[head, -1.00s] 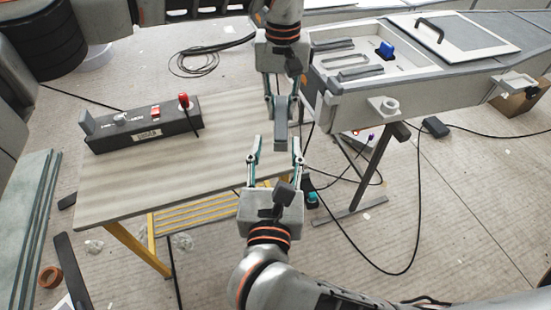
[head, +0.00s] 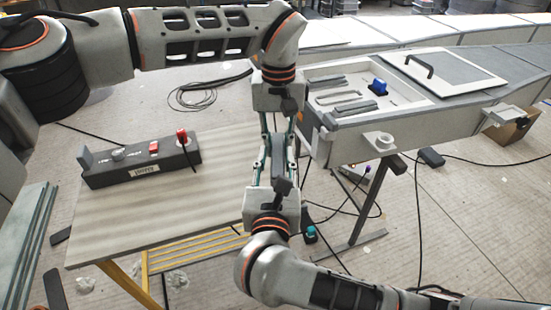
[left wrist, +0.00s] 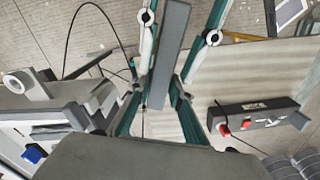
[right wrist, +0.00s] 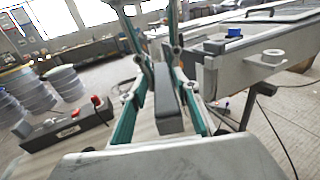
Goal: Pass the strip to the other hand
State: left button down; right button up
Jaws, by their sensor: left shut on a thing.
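The strip (head: 279,148) is a short dark grey bar, held lengthwise between my two facing grippers. My left gripper (head: 278,134) comes from the top of the head view and is shut on the strip; the grip shows in the left wrist view (left wrist: 164,88). My right gripper (head: 277,158) comes from below. Its fingers are open and stand on either side of the strip's near end, with gaps visible in the left wrist view. The strip's end (right wrist: 166,102) lies between these fingers in the right wrist view.
A wooden-topped table (head: 110,225) stands to the left below, with a dark control box (head: 140,165) carrying a red knob. A grey mould bench (head: 350,135) with a tray and a blue item (head: 380,86) is close on the right. Cables lie on the floor.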

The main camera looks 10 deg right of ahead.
grip_shut()
pick_arm(q)
jog(key=c, duration=1.7)
grip_release()
